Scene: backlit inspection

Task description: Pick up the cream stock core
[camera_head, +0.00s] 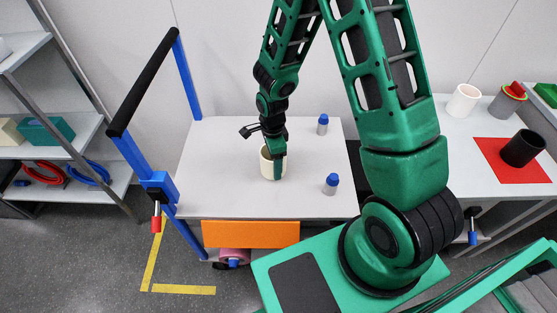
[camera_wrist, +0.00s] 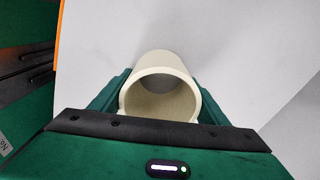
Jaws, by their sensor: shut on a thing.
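The lower ends of the fingers are partly hidden behind the dark palm edge. I cannot tell whether the core touches the tabletop.
Two blue-capped bottles stand on the grey table (camera_head: 225,150), one at the back (camera_head: 323,124) and one at the front right (camera_head: 331,184). A blue frame with a black bar (camera_head: 145,80) rises at the left. A right-hand table carries a white cylinder (camera_head: 463,100) and a black cylinder (camera_head: 522,148).

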